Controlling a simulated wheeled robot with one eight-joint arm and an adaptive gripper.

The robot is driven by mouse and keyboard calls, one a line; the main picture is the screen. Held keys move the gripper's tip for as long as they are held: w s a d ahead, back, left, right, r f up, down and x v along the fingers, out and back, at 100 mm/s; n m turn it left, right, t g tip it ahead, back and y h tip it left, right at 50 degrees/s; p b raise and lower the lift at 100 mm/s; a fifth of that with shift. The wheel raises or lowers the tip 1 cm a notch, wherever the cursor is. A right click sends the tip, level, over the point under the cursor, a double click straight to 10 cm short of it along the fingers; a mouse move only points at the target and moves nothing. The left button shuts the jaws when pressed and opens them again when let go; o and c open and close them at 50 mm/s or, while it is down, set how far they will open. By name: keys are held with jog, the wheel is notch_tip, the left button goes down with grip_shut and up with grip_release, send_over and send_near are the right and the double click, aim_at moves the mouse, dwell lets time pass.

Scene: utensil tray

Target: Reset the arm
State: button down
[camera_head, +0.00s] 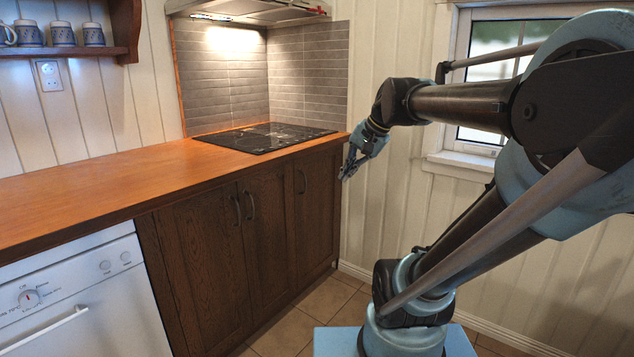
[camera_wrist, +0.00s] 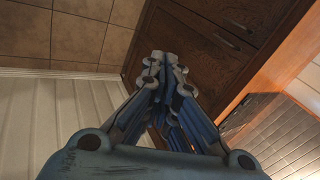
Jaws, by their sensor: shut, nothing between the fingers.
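My gripper (camera_head: 347,174) hangs at the end of my arm, just off the right end of the wooden counter and a little below its top. Its fingers point down and to the left. In the wrist view my gripper (camera_wrist: 163,60) shows with its fingertips together and nothing between them. The dark cabinet doors and tiled floor lie beyond the fingertips there. No utensil or tray shows in either view.
The wooden counter (camera_head: 120,185) runs along the left wall with a black cooktop (camera_head: 263,137) at its far end. Dark cabinets (camera_head: 205,255) and a white dishwasher (camera_head: 85,300) stand below. A window (camera_head: 490,75) is at right. Mugs (camera_head: 62,34) sit on a shelf. The countertop is clear.

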jog(key=s+d+f+n+h, duration=0.1)
jog(key=s+d+f+n, duration=0.1)
jog(key=f, duration=0.4)
jog(key=s+d+f+n+g+h, duration=0.1)
jog(key=s+d+f+h, duration=0.1)
jog(key=s+d+f, duration=0.2)
jog(key=s+d+f+n+h, duration=0.1)
jog(key=s+d+f, duration=0.3)
jog(key=s+f, duration=0.4)
notch_tip(320, 180, down, 2)
jog(key=shift+s+f+n+g+h, duration=0.1)
jog(key=shift+s+n+g+h, duration=0.25)
jog(key=shift+n, duration=0.45)
jog(key=shift+w+d, duration=0.1)
jog(key=shift+w, duration=0.05)
jog(key=shift+w+f, duration=0.2)
jog(key=shift+w, duration=0.25)
